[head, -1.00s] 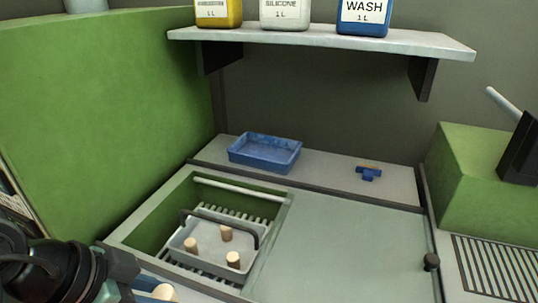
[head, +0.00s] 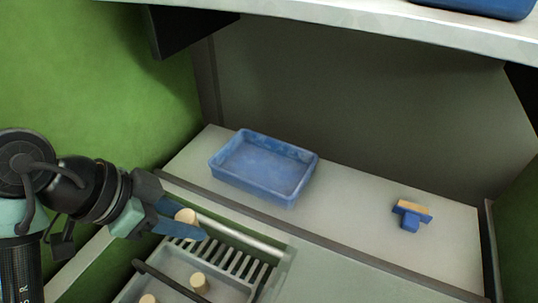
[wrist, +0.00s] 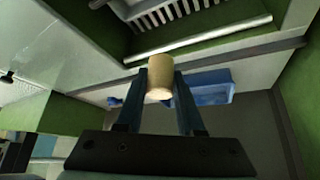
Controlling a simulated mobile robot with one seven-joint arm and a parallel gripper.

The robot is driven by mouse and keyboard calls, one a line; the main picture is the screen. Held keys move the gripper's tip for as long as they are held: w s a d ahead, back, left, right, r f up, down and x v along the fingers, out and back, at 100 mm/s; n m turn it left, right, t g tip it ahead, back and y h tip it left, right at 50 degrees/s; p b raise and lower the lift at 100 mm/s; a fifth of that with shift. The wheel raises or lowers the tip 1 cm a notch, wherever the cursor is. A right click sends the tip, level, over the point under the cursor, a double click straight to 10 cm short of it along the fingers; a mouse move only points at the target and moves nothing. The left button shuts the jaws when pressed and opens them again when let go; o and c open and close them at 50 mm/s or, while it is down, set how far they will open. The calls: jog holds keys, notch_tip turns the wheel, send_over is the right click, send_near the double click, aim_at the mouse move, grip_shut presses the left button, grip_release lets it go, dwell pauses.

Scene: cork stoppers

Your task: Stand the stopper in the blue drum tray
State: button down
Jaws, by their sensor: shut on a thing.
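My gripper (head: 180,222) is shut on a pale cork stopper (head: 187,219) and holds it above the open well, near the well's back left corner. In the wrist view the stopper (wrist: 160,76) sits between the two blue fingers. The blue drum tray (head: 262,185) rests on the back ledge, to the right of and behind my gripper, and looks empty. It also shows in the wrist view (wrist: 212,88), partly hidden behind a finger.
A small blue item with a tan top (head: 411,214) lies on the ledge at right. A shelf (head: 350,20) overhangs the ledge. The ledge between the tray and the small item is clear.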

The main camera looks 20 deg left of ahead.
jog(key=w+d, duration=0.1)
jog(key=w, duration=0.5)
jog(key=w+d+f, duration=0.1)
jog(key=w+d, duration=0.1)
jog(key=w, duration=0.4)
jog(key=w+d+b, duration=0.1)
jog(key=w+d, duration=0.1)
jog(key=w, duration=0.5)
jog(key=shift+f, duration=0.3)
notch_tip(320, 180, down, 5)
jog(key=shift+f+b, duration=0.1)
jog(key=shift+b, duration=0.35)
jog(key=shift+w+f, duration=0.1)
jog(key=shift+w, duration=0.1)
jog(key=shift+f, duration=0.1)
jog(key=c, duration=0.5)
grip_release()
